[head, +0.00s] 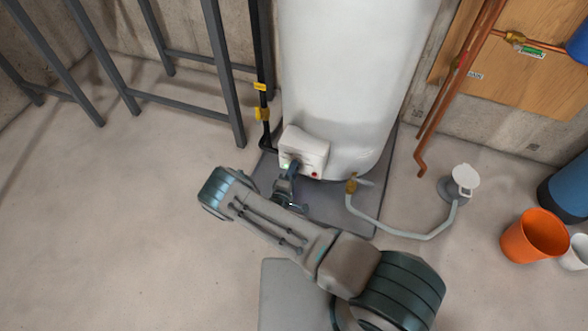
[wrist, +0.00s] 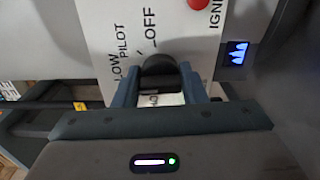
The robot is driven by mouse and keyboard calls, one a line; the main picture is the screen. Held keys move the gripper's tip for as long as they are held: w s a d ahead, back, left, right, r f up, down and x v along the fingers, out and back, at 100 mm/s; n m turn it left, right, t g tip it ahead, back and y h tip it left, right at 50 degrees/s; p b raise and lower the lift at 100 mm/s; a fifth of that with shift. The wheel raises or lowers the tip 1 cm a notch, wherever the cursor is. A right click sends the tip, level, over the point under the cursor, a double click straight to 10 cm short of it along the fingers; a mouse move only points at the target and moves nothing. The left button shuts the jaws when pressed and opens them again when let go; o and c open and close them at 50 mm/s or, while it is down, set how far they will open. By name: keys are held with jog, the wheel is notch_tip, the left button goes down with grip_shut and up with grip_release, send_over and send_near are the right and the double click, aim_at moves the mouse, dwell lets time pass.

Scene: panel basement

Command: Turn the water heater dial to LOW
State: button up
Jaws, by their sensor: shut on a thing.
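The white water heater (head: 350,60) stands on a grey pad, with a white control box (head: 304,151) low on its front. In the wrist view the box face (wrist: 112,25) shows the words LOW, PILOT and OFF, and part of IGNI. A black dial (wrist: 158,66) sits below these words in the picture. My gripper (wrist: 168,80) is shut on the dial, one finger on each side of it. The fingers and the dial hide part of the label below. Which mark the dial points at I cannot tell. In the head view my gripper (head: 291,168) meets the box front.
A red button (wrist: 199,4) and a small lit blue display (wrist: 236,53) are beside the dial. A drain hose (head: 400,232) runs right to a floor drain. A dark metal frame (head: 180,80) stands left. An orange bucket (head: 535,236) stands right. The left floor is clear.

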jog(key=shift+m, duration=0.4)
jog(key=o, duration=1)
jog(key=shift+c, duration=0.2)
jog(key=p+v, duration=0.3)
jog(key=v, duration=1.1)
jog(key=shift+w+r, duration=0.1)
